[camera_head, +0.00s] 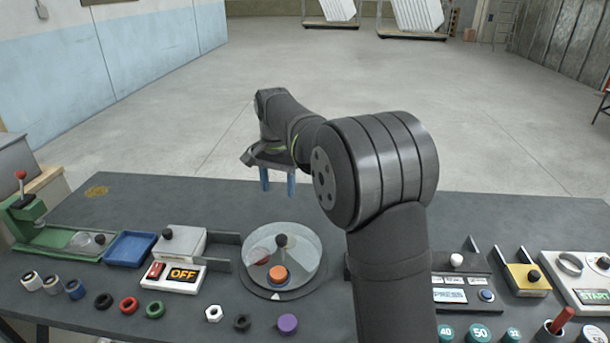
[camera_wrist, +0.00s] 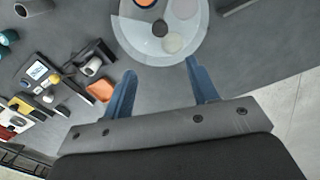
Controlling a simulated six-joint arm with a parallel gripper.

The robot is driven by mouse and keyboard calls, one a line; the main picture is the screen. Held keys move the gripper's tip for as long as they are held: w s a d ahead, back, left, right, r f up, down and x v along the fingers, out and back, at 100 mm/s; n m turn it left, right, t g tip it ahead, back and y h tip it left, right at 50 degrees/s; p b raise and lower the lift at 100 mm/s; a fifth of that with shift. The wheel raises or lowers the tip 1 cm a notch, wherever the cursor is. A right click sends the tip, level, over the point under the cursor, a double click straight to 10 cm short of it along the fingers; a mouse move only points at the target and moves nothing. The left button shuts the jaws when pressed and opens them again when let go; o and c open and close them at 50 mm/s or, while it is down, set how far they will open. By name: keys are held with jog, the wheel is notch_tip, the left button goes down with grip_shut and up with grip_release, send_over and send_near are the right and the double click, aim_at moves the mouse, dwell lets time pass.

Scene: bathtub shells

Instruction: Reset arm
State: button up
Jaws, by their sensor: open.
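My gripper (camera_head: 278,181) hangs above the far part of the dark table (camera_head: 190,205), with its two blue fingers pointing down. In the wrist view my gripper (camera_wrist: 160,82) shows its fingers apart with nothing between them. It is behind and above the round glass-like dish (camera_head: 309,250), which also shows ahead of the fingers in the wrist view (camera_wrist: 197,40). My arm hides part of the table right of the dish.
Left are a green press (camera_head: 30,228), a blue tray (camera_head: 130,248) and an OFF panel (camera_head: 183,275). Several rings, nuts and a purple piece (camera_head: 287,323) lie along the front. Right are a yellow box (camera_head: 525,278) and a START panel (camera_head: 585,285). The table's far middle is clear.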

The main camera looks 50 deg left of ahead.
aim_at(281, 238)
jog(key=shift+f, duration=0.1)
notch_tip(281, 238, down, 17)
jog(key=shift+f, duration=0.15)
dwell(0.7)
jog(key=shift+f, duration=0.2)
jog(key=shift+r+n, duration=0.25)
jog(key=shift+n, duration=0.55)
jog(key=n, duration=0.4)
jog(key=shift+w+n, duration=0.1)
jog(key=shift+n, duration=1.7)
